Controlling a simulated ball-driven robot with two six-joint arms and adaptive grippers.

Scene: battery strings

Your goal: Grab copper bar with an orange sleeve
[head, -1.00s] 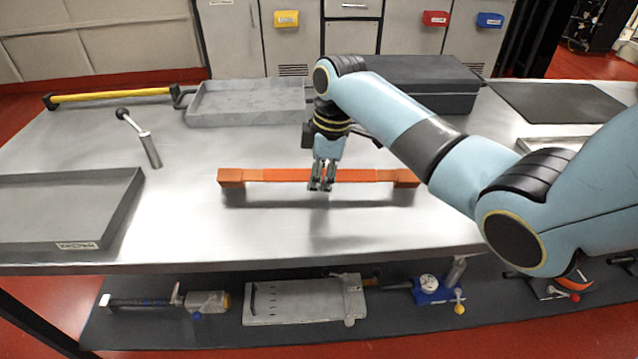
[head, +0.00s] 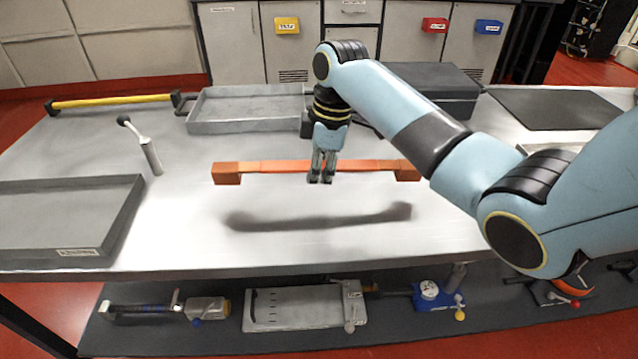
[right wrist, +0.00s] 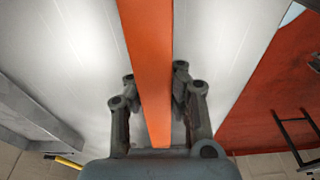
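The copper bar with an orange sleeve (head: 270,167) hangs level above the metal table, with its shadow on the tabletop below and apart from it. It has a blocky copper-coloured end at each side. My right gripper (head: 321,180) is shut on the bar near its middle. In the right wrist view the orange sleeve (right wrist: 148,60) runs between the two fingers (right wrist: 155,95), which sit at either side of it. My left gripper does not show.
The metal table (head: 170,225) is clear around the bar. A grey tray (head: 130,215) lies at left, another tray (head: 245,90) at the back. A dark case (head: 450,90) and black mat (head: 550,110) are at back right.

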